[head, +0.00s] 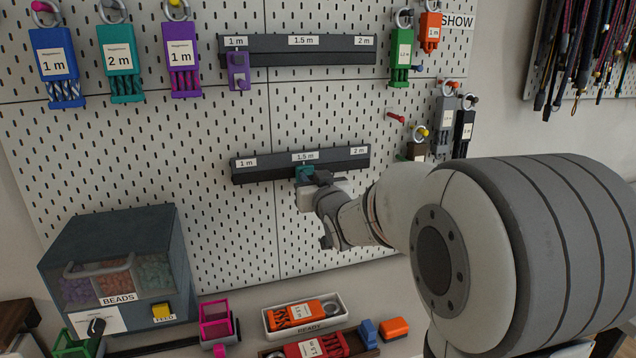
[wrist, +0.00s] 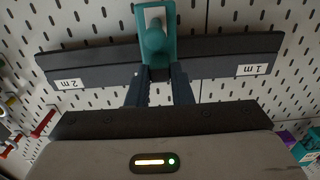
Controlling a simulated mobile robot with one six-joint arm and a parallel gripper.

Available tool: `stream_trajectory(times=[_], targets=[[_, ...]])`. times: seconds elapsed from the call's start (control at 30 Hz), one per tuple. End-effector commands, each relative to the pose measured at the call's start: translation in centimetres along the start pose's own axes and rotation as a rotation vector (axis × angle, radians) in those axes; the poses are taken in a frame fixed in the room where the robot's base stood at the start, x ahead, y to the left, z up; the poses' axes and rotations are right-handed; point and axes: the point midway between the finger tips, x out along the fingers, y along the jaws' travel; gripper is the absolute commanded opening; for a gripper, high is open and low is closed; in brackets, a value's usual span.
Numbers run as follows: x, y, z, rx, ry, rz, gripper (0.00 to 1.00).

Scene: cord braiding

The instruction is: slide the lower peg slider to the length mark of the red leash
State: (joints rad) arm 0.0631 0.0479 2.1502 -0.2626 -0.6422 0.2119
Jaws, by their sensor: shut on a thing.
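The lower rail (head: 345,160) on the pegboard carries marks 1 m at left, 1.5 m in the middle and 2 m at right. The teal lower peg slider (head: 303,172) sits on it just under the 1.5 m mark. My gripper (wrist: 158,76) is shut on the slider's lower part. In the wrist view the teal slider (wrist: 156,40) and its peg show above the fingers, between the 2 m and 1 m labels; the 1.5 m label is hidden there. The red leash (head: 318,347) lies at the bottom of the head view; its card is too small to read surely.
The upper rail (head: 300,52) holds a purple slider (head: 238,70) below 1 m. Leashes hang on pegs around both rails. Below stand a bead box (head: 120,265) and a white tray (head: 333,318) with an orange leash.

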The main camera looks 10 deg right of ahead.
Motion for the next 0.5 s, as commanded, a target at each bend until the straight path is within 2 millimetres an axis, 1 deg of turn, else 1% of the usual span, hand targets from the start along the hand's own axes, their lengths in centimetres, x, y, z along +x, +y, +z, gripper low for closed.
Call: stream_trajectory(times=[0.1,0.13,0.2,0.4,0.5], targets=[[0.01,0.47,-0.10,0.000,0.001,0.007,0.00],[0.00,0.56,-0.11,0.000,0.001,0.008,0.21],[-0.01,0.70,-0.11,0.000,0.001,0.010,0.27],[-0.03,0.89,-0.10,0.000,0.002,0.013,0.42],[-0.04,0.92,-0.10,0.000,0.002,0.013,0.42]])
